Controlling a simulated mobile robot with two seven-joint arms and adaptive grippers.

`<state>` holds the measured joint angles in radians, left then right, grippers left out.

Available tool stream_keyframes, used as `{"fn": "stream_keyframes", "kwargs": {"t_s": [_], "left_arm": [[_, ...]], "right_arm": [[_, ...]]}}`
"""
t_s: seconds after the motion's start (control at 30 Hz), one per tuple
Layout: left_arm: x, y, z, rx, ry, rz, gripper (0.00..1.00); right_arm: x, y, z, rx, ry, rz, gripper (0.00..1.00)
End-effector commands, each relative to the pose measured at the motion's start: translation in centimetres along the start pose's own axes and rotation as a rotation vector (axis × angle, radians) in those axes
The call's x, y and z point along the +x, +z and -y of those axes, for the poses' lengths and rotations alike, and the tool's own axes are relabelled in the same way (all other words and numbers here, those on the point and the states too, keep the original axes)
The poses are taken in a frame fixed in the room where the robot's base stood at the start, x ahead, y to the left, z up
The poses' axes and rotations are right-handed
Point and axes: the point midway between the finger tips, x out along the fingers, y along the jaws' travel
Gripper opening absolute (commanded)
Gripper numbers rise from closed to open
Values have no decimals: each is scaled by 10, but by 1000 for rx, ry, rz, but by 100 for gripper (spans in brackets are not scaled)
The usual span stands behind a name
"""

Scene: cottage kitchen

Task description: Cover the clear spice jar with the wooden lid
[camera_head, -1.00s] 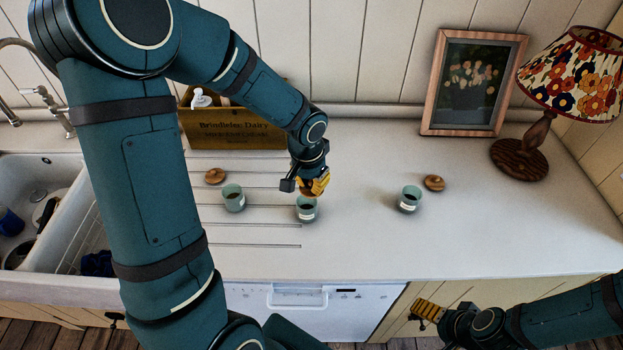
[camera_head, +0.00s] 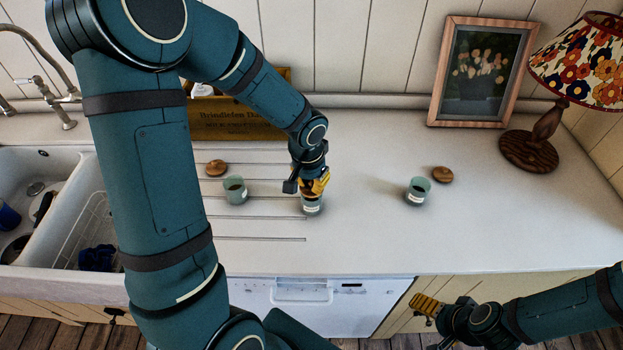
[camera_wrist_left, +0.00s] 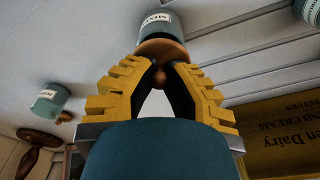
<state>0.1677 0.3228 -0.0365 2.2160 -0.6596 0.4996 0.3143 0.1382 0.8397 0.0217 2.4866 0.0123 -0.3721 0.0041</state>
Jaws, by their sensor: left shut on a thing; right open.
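My left gripper (camera_head: 316,184) is shut on a wooden lid by its knob, directly over the middle spice jar (camera_head: 311,206). In the left wrist view the round wooden lid (camera_wrist_left: 165,50) is between my yellow fingers (camera_wrist_left: 158,80) and at the mouth of the labelled, bluish glass jar (camera_wrist_left: 154,24). Lid and jar look in contact; I cannot tell whether the lid sits fully flat. The jar stands upright on the counter. My right gripper (camera_head: 426,305) is open and empty, low in front of the counter.
Two similar open jars stand left (camera_head: 235,191) and right (camera_head: 418,191), each near a loose wooden lid, one left (camera_head: 216,168) and one right (camera_head: 442,174). A wooden crate (camera_head: 235,122), picture frame (camera_head: 436,105) and lamp (camera_head: 530,150) stand behind. The sink (camera_head: 40,165) is left.

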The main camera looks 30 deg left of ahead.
Motion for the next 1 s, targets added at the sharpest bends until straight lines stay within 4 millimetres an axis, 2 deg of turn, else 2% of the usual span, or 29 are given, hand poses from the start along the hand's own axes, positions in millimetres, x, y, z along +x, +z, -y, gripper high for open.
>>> {"fn": "stream_keyframes", "kwargs": {"t_s": [0.17,1.0], "left_arm": [[9,1,0,-1,0,0,0],[9,1,0,0,0,-1,0]], "right_arm": [[7,1,-2,0,1,0,89],[10,1,-3,-1,1,0,89]]}}
